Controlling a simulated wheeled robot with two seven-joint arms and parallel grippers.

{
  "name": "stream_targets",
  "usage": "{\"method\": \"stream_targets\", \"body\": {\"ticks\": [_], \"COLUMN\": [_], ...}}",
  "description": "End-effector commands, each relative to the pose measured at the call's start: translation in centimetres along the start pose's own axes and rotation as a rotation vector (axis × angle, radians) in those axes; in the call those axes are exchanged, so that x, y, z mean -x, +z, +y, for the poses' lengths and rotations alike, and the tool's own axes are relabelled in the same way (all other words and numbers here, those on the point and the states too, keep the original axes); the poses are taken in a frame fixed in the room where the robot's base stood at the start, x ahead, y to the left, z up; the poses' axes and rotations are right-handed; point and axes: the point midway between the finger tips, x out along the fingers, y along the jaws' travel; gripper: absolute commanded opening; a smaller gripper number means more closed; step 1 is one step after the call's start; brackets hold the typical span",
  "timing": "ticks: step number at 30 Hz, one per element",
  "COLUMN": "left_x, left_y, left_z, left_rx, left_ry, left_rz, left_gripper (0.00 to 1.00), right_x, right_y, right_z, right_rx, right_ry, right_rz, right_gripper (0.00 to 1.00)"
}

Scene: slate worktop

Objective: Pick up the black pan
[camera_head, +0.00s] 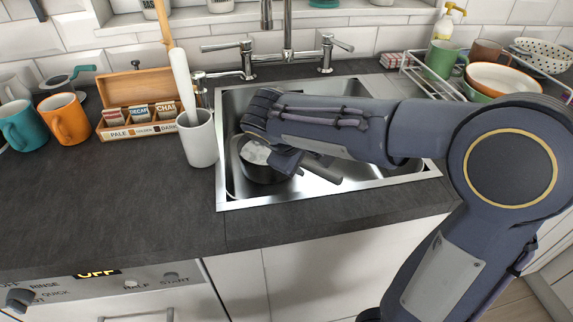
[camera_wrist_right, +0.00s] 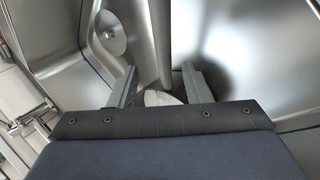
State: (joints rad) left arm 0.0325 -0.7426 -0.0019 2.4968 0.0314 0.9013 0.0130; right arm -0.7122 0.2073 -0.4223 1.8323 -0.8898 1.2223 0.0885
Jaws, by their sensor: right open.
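The black pan (camera_head: 262,174) sits in the left part of the steel sink, with a whitish patch inside it. What looks like its handle (camera_head: 322,172) points right, beneath my right arm. My right gripper (camera_head: 287,161) is down in the sink at the pan's right side, and my wrist hides part of the pan. In the right wrist view the two fingers (camera_wrist_right: 160,88) stand apart, with a small pale shape between and below them. I cannot tell whether the fingers touch the pan. My left gripper is in neither view.
The steel sink (camera_head: 223,190) has a tap (camera_head: 287,40) behind it. A white utensil crock (camera_head: 198,142) stands close to its left edge. Left are an orange mug (camera_head: 66,120), a teal mug (camera_head: 22,127) and a wooden tea box (camera_head: 136,90). A dish rack with bowls (camera_head: 503,78) is right.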

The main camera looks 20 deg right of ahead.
Motion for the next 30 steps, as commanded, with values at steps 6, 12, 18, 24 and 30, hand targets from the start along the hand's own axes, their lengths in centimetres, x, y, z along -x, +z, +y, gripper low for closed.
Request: {"method": "stream_targets", "body": {"ticks": [6, 12, 18, 24, 30], "left_x": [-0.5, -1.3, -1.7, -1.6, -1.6], "left_y": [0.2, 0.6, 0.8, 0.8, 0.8], "left_z": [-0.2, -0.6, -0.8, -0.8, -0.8], "left_rx": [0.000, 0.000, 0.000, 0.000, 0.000], "left_ry": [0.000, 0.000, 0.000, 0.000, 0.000], "left_rz": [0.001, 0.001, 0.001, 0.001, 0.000], "left_gripper": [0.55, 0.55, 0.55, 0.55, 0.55], "right_x": [-2.5, -5.3, -7.4, -7.5, -7.5], "right_y": [0.1, 0.1, 0.1, 0.1, 0.1], "right_z": [-0.1, -0.6, -0.5, -0.4, -0.4], "right_rx": [0.001, 0.001, 0.000, 0.001, 0.001], "right_ry": [-0.001, 0.000, -0.001, -0.001, -0.001], "right_rz": [-0.004, -0.004, -0.003, -0.001, -0.001], "right_gripper": [0.44, 0.44, 0.44, 0.44, 0.26]}}
